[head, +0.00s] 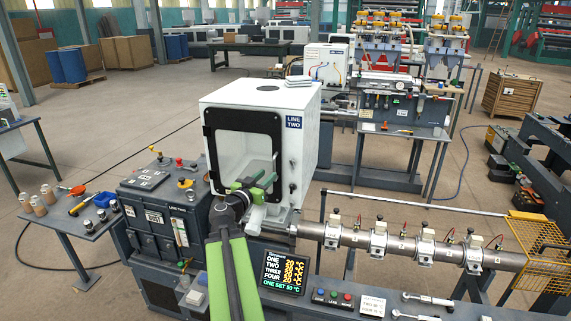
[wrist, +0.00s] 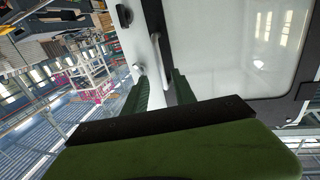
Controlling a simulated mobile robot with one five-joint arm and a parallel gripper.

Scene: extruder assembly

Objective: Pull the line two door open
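The line two cabinet (head: 305,150) is a white box with a "LINE TWO" label in the head view. Its door (head: 212,160) has a black frame around a large window and looks closed. A slim upright bar handle (head: 275,165) stands near the door's right edge. My gripper (head: 260,178) is in front of the door's lower right part. In the wrist view the handle (wrist: 160,50) runs between the two green fingers of my gripper (wrist: 160,80), which stand apart. Whether either finger touches it, I cannot tell. The door's window (wrist: 240,45) fills the right side there.
A grey control unit (head: 160,200) and a tool table (head: 75,235) stand left of the cabinet. A long barrel (head: 400,243) with clamps runs to the right, under a thin rail. A temperature display (head: 283,271) sits below. Open floor lies behind on the left.

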